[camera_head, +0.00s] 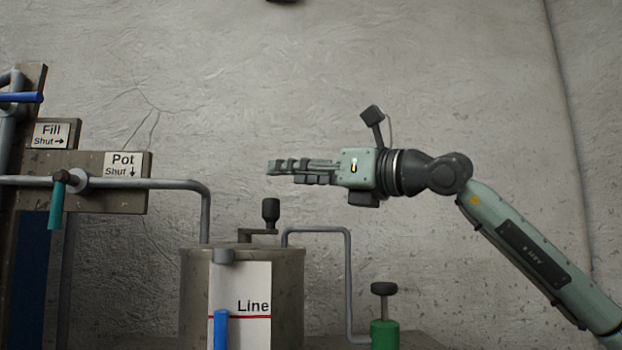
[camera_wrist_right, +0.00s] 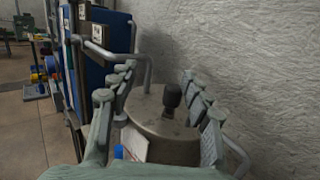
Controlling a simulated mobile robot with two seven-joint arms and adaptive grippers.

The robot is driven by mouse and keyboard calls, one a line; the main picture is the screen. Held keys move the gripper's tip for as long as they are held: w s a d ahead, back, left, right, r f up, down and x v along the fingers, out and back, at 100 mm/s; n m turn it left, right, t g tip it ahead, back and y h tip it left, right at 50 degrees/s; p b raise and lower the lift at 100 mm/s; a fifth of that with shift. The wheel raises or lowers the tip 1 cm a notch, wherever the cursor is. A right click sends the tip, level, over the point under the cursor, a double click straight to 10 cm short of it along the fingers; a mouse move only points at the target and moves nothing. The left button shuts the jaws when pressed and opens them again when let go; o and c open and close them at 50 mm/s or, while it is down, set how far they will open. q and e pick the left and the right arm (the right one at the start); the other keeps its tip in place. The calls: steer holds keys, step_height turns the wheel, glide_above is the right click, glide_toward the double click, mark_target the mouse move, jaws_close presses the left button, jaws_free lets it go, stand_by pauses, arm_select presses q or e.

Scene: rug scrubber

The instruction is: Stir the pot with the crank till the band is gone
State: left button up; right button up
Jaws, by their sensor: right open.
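The pot (camera_head: 195,300) is a grey metal drum at the lower middle of the head view. A crank (camera_head: 258,236) with a dark upright knob (camera_head: 271,211) sits on its lid. A white plate marked "Line" (camera_head: 255,285) with a red line is on the pot's front; I cannot make out the band. My right gripper (camera_head: 272,168) is open and empty, above the crank knob and apart from it. In the right wrist view the pot lid (camera_wrist_right: 158,118) and the knob (camera_wrist_right: 172,95) show between the spread fingers. My left gripper is not in view.
Pipes enter the pot lid from the left (camera_head: 206,215) and leave at the right (camera_head: 348,260). A teal-handled valve (camera_head: 56,205) is by the "Pot" sign (camera_head: 122,164). A green cylinder with a dark knob (camera_head: 384,333) stands right of the pot. The wall is behind.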

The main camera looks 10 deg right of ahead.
mark_target(277, 201)
steer(key=f, duration=0.1)
steer(key=w+d+f+h, duration=0.1)
steer(key=w+f+h, duration=0.1)
steer(key=f, duration=0.1)
steer(key=shift+w+d, duration=0.15)
steer(key=shift+w, duration=0.1)
steer(key=shift+w+a, duration=0.2)
steer(key=shift+w, duration=0.05)
steer(key=p+x, duration=0.2)
steer(key=x, duration=0.4)
steer(key=shift+w+a, duration=0.35)
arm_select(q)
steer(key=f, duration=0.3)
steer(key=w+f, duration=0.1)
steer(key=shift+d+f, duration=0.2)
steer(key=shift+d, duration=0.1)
arm_select(e)
steer(key=shift+c, duration=0.4)
jaws_close()
